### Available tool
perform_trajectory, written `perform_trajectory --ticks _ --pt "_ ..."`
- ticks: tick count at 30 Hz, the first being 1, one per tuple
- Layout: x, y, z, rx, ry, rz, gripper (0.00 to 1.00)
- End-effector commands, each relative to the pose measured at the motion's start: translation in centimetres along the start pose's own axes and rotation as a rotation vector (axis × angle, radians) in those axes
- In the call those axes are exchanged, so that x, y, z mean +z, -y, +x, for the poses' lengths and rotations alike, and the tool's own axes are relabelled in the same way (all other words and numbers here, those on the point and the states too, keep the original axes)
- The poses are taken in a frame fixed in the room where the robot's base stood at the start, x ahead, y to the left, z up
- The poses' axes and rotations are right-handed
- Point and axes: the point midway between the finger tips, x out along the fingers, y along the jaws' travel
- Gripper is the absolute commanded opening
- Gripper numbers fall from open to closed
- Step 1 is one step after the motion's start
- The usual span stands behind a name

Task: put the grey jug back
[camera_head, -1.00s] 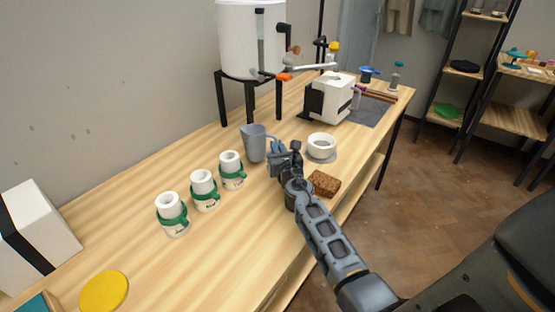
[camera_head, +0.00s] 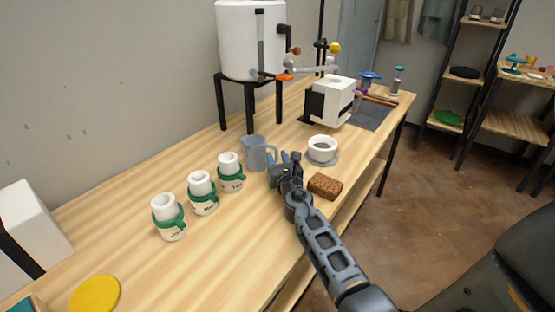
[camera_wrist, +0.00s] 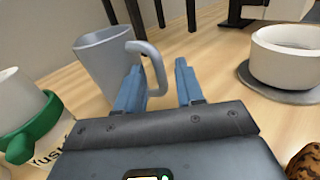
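The grey jug (camera_head: 254,153) stands upright on the wooden table, behind the green-banded jars. In the wrist view the jug (camera_wrist: 103,66) has its handle (camera_wrist: 157,68) turned toward my gripper (camera_wrist: 158,78). My gripper's two blue-grey fingers are apart, and the handle shows between and just beyond their tips. Nothing looks clamped; whether a finger touches the handle I cannot tell. In the head view my gripper (camera_head: 290,157) is low over the table, just right of the jug.
A white cup (camera_head: 322,149) on a grey saucer and a brown sponge-like block (camera_head: 325,186) are close on the right. Several white jars with green bands (camera_head: 202,193) stand to the left. A white tank (camera_head: 250,40) on black legs stands behind.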

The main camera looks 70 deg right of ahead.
Motion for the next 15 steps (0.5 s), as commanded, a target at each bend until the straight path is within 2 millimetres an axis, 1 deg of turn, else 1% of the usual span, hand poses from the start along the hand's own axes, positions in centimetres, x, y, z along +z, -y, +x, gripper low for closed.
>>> perform_trajectory --ticks 6,10,11,15 --pt "0.0 0.0 0.0 0.000 0.000 0.000 0.37" --pt "0.5 0.0 -0.1 -0.001 -0.001 0.000 0.37" --pt "0.2 0.0 -0.5 0.000 -0.002 0.000 0.37" --pt "0.3 -0.1 -2.8 0.002 -0.002 0.000 0.37"
